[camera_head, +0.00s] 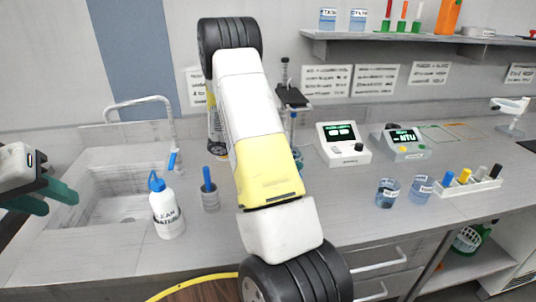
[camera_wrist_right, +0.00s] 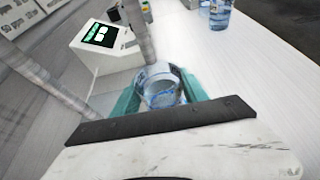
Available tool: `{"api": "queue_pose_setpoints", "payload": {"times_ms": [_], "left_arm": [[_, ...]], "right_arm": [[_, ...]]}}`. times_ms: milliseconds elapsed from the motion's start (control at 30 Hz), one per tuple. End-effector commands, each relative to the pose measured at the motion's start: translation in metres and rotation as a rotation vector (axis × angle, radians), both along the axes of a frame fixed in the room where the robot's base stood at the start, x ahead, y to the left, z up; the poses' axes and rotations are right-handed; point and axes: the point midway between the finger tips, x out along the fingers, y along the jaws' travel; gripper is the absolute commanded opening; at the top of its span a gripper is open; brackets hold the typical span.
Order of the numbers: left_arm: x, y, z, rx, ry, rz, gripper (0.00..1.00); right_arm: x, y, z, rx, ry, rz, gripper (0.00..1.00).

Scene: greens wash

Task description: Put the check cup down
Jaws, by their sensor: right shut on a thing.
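In the right wrist view, my right gripper (camera_wrist_right: 160,97) has its teal fingers shut on a clear cup (camera_wrist_right: 161,78). The cup looks upright, close over the pale counter; I cannot tell whether its base touches. Any label on it is not readable. In the head view my right arm hides most of this cup and gripper. My left gripper (camera_head: 42,196) is at the left edge near the sink, its teal fingers apart and empty. Two other labelled cups of bluish liquid, one left (camera_head: 387,192) and one right (camera_head: 421,188), stand on the counter.
A white meter (camera_head: 343,145) with a green screen stands near the held cup; a grey meter (camera_head: 402,143) is beside it. A rack (camera_head: 470,190) holds coloured pieces at right. A wash bottle (camera_head: 164,205) stands by the sink (camera_head: 118,205). Counter in front of the meters is clear.

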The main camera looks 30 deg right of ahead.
Motion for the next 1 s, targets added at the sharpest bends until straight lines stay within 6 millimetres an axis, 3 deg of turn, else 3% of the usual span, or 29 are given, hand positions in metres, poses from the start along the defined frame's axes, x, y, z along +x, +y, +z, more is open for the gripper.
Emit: {"api": "queue_pose_setpoints", "payload": {"times_ms": [100,467,500,600,1000], "left_arm": [[0.0,0.0,0.0,0.0,0.0,0.0,0.36],[-0.0001,0.0,0.0001,0.0,0.0,0.0,0.36],[-0.0001,0.0,0.0001,0.0,0.0,0.0,0.36],[-0.0001,0.0,0.0001,0.0,0.0,0.0,0.36],[-0.0001,0.0,0.0001,0.0,0.0,0.0,0.36]], "right_arm": [[0.0007,0.0017,-0.009,0.002,0.002,0.003,0.0],[0.0007,0.0021,-0.012,0.001,0.003,0.002,0.0],[0.0008,0.0023,-0.0129,0.002,0.003,0.002,0.54],[0.0008,0.0022,-0.0125,0.002,0.003,0.002,0.73],[0.0015,0.0039,-0.0083,0.002,0.002,0.003,0.73]]}}
